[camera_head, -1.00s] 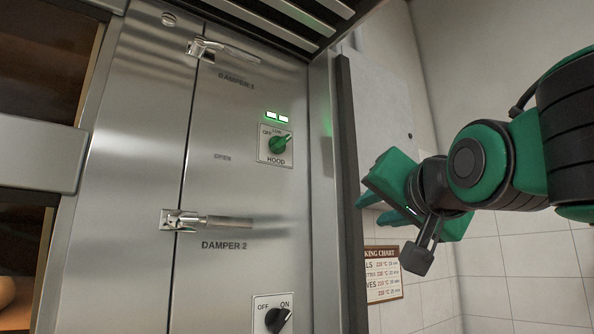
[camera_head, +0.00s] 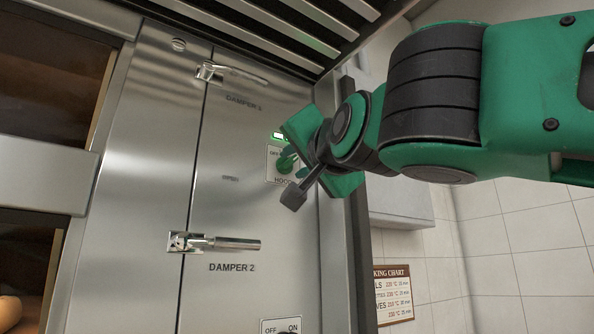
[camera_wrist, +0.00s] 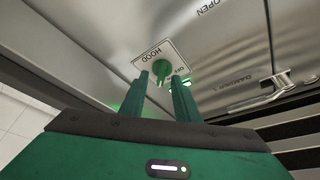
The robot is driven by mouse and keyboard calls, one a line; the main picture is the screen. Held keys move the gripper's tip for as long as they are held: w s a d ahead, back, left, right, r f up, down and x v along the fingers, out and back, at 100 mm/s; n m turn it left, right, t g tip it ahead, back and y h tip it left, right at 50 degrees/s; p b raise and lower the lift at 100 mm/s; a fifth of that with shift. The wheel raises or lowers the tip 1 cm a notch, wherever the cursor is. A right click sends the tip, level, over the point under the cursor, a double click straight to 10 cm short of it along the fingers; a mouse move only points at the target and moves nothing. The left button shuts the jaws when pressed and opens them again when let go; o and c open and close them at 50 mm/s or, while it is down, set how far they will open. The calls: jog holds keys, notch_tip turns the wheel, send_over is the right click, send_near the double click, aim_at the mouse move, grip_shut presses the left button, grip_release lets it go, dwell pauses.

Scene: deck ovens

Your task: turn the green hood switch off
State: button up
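The green hood switch (camera_head: 286,163) is a round knob on a white plate marked OFF and HOOD, on the steel panel. In the head view my gripper (camera_head: 296,160) is close in front of it and covers part of the plate. In the wrist view the knob (camera_wrist: 161,70) shows beyond and between my two fingertips (camera_wrist: 158,82). The fingers are apart with nothing between them that I can see held. I cannot tell whether either finger touches the knob. The green lights (camera_head: 279,136) above the plate are lit and partly hidden.
The damper 2 lever (camera_head: 215,242) sticks out below the switch, and another damper lever (camera_head: 230,73) is above left. A second switch plate (camera_head: 281,326) is at the bottom edge. A baking chart (camera_head: 393,295) hangs on the tiled wall.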

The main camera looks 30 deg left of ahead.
aim_at(288, 164)
jog(key=shift+x, duration=1.2)
grip_shut()
jog(key=shift+w, duration=0.1)
